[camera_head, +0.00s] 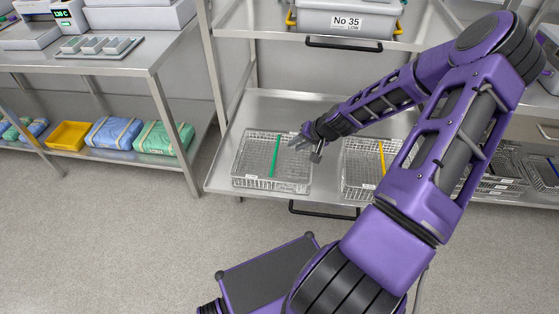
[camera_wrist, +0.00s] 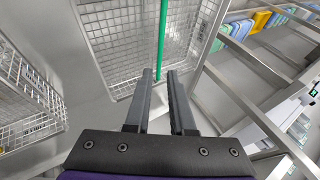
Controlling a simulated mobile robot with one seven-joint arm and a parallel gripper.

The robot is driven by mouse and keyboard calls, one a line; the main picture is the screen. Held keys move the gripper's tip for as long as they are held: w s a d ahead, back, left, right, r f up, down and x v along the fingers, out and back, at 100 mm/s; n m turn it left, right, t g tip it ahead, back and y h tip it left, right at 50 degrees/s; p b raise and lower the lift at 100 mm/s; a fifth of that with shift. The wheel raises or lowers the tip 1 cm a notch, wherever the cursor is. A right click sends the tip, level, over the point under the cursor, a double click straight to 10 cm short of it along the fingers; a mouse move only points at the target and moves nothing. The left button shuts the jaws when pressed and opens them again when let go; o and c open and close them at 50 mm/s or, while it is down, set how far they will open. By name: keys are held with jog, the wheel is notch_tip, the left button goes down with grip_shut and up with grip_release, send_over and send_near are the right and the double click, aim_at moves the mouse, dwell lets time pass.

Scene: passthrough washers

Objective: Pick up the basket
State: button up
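A wire mesh basket (camera_head: 258,184) with a green strip sits on the middle shelf of a steel rack in the head view. It also shows in the wrist view (camera_wrist: 112,42), beyond my fingertips. A second wire basket (camera_head: 357,190) with a yellow strip stands to its right on the same shelf; the task does not say which basket is meant. My gripper (camera_head: 296,146) is over the right part of the green-strip basket. In the wrist view my gripper (camera_wrist: 160,74) has its two fingers a short way apart, with the green strip's end seen between them. I cannot tell if they touch the basket.
A grey bin (camera_head: 348,20) labelled No 35 stands on the shelf above. More dark baskets (camera_head: 500,178) lie at the right. A steel table (camera_head: 100,65) at left holds wrapped packs (camera_head: 163,138) and a yellow tray (camera_head: 69,135) on its lower shelf. The floor in front is clear.

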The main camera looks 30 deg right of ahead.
aim_at(275, 156)
jog(key=b+x, duration=0.2)
jog(key=x, duration=1.4)
jog(key=shift+a+f, duration=0.15)
jog(key=shift+f, duration=0.05)
jog(key=shift+c, duration=0.2)
grip_shut()
dwell(0.6)
